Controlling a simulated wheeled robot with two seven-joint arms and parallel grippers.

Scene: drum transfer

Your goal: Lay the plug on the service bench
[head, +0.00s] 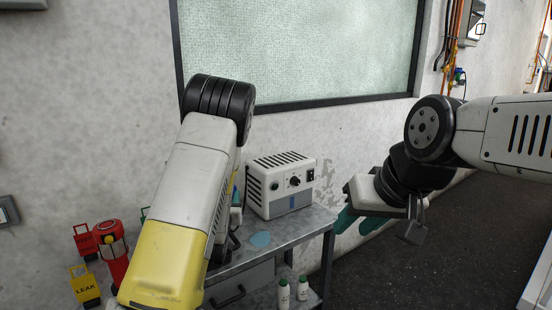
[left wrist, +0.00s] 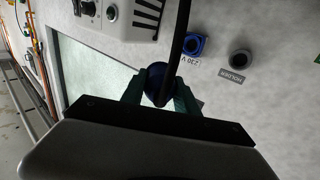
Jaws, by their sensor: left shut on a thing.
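The plug (left wrist: 157,78) is blue with a black cable (left wrist: 178,40). In the left wrist view my left gripper (left wrist: 160,88) has its green fingers shut on it. In the head view my left arm hides most of that gripper and the plug. The service bench (head: 305,227) is a grey metal table with a drawer, partly hidden behind my left arm. My right gripper (head: 357,222) is empty, its green fingers apart, right of the bench's right edge.
A white box with knobs (head: 281,184) stands at the bench's back. White bottles (head: 284,294) stand below. A red lamp-like device (head: 112,250) is left. The wall carries a blue socket (left wrist: 195,45) and a holder (left wrist: 240,59).

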